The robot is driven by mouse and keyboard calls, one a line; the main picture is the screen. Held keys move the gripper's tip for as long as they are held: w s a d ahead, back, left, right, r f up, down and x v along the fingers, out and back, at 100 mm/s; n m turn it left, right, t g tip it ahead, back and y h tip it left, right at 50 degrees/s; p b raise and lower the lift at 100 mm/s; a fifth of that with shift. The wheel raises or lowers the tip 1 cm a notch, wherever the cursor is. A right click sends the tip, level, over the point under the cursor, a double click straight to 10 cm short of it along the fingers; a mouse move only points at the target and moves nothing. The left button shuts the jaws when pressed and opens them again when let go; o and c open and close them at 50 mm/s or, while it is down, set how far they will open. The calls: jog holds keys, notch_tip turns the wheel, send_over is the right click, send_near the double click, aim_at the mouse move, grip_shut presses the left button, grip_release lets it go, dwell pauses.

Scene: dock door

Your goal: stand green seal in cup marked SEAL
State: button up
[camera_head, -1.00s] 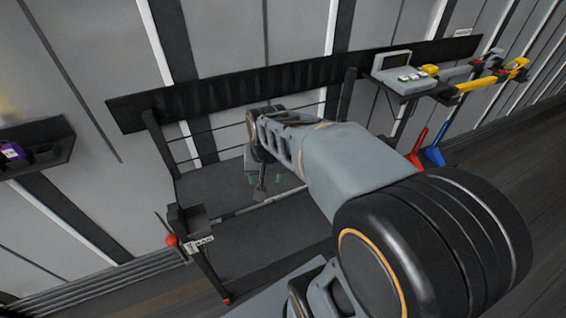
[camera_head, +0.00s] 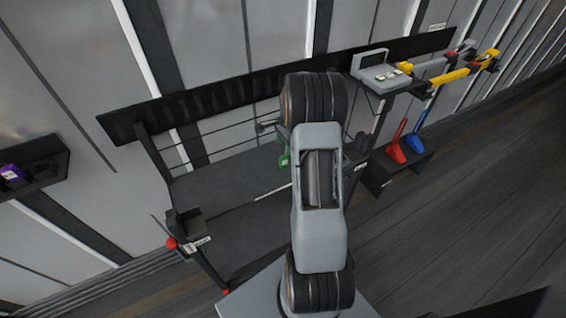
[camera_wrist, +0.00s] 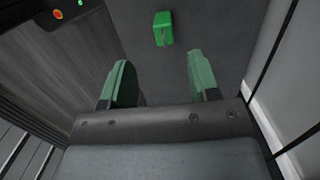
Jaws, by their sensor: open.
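The green seal (camera_wrist: 162,29) is a small bright green block on a dark grey surface, beyond my fingertips in the wrist view. A bright green piece beside my arm in the head view (camera_head: 284,161) appears to be it, on the cart deck. My gripper (camera_wrist: 160,78) is open, its two green fingers apart with nothing between them. The seal is ahead of the gap, apart from both fingers. In the head view my arm hides the gripper. A dark open holder (camera_head: 186,222) with a white label is at the cart's left corner; its lettering is too small to read.
The dark cart deck (camera_head: 225,185) is mostly bare, with thin rails behind it. A shelf with a grey device (camera_head: 382,76) and red and blue scoops (camera_head: 397,150) are right. A wall bin (camera_head: 45,165) is left.

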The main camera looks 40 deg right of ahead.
aim_at(284, 158)
jog(key=shift+w+a+f+p, duration=0.1)
jog(key=shift+f+p, duration=0.05)
jog(key=shift+f, duration=1.2)
jog(key=shift+w+a+f+p, duration=0.1)
jog(key=shift+a+f, duration=0.05)
jog(key=shift+f, duration=1.15)
jog(key=shift+w+a+f+p, duration=0.1)
jog(key=shift+f+p, duration=0.05)
jog(key=shift+f, duration=1.2)
grip_shut()
jog(key=shift+r, duration=0.1)
